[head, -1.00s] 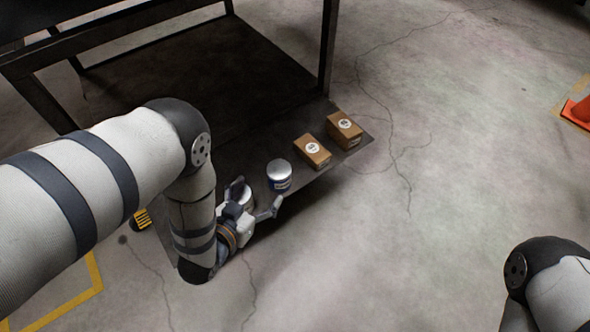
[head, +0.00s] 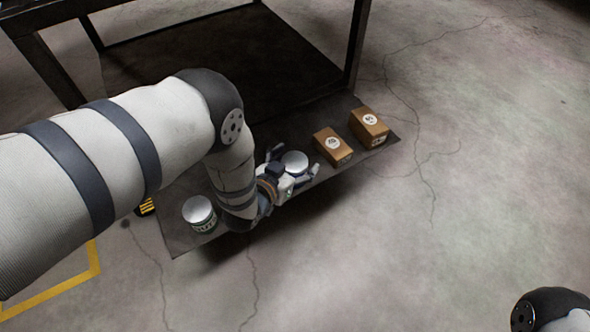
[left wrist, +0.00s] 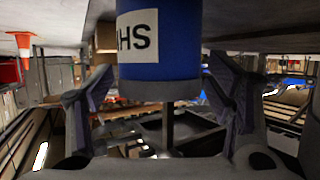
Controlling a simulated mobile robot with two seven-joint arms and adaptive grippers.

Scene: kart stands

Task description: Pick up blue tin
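The blue tin (head: 295,162) stands on the low dark shelf (head: 186,240), its silver lid showing between my fingers in the head view. In the left wrist view the blue tin (left wrist: 170,42) appears large, with a white label reading "HS" and a grey rim. My left gripper (head: 294,166) is open, with one finger on each side of the tin. In the left wrist view the fingers (left wrist: 165,88) flank the tin; whether they touch it is not clear. My right gripper is out of view; only part of my right arm shows at lower right.
A second tin (head: 199,213) with a greenish label stands on the shelf to the left, behind my left arm's wrist. Two brown boxes (head: 333,146) (head: 369,127) stand to the right of the blue tin. A dark metal frame (head: 356,45) rises behind. The floor at right is clear.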

